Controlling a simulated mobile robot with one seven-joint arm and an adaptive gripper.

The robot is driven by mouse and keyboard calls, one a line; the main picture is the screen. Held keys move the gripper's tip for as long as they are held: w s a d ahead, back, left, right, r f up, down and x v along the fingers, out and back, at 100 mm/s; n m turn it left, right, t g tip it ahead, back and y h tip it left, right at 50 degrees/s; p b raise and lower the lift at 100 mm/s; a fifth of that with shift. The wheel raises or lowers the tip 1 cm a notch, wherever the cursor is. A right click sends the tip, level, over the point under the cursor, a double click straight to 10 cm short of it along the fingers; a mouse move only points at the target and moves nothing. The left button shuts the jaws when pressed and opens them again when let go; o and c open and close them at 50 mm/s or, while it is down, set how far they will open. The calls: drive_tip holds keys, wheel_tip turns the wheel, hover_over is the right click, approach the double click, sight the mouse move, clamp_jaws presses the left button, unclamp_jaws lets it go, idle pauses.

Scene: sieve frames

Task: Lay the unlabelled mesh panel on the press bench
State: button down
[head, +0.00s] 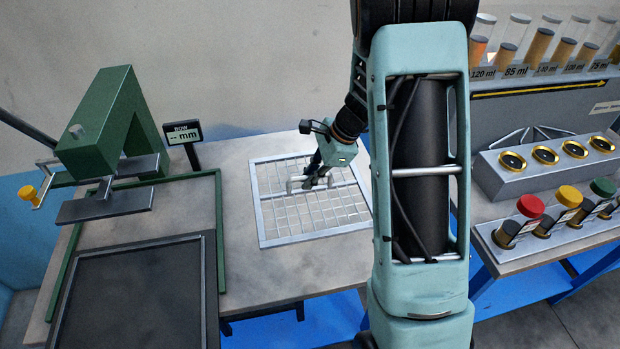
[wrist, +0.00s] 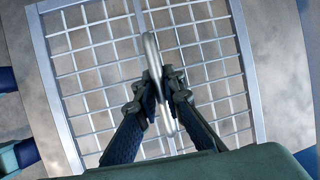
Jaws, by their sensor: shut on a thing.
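The mesh panel (head: 290,221) is a pale metal frame with a wire grid and a raised handle at its middle; no label shows on it. It is over the right part of the press bench (head: 262,283), in line with the bench top. I cannot tell whether it touches the surface. My gripper (head: 318,178) is shut on the panel's handle. In the wrist view my gripper (wrist: 163,88) has a finger on each side of the handle bar, with the mesh panel (wrist: 85,67) spread out below.
A small "-- mm" display (head: 183,133) stands behind.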

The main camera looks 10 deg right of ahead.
sight(309, 193)
drive_tip(key=shift+r, duration=0.1)
drive_tip(key=shift+f+b, duration=2.4)
drive_tip(key=shift+f, duration=0.45)
drive_tip(key=c, duration=2)
unclamp_jaws()
drive_tip(key=shift+o, duration=0.2)
drive_tip(key=shift+s, duration=0.1)
drive_tip(key=v, duration=1.2)
drive_tip(key=shift+a, duration=0.1)
drive_tip(key=shift+r, duration=0.1)
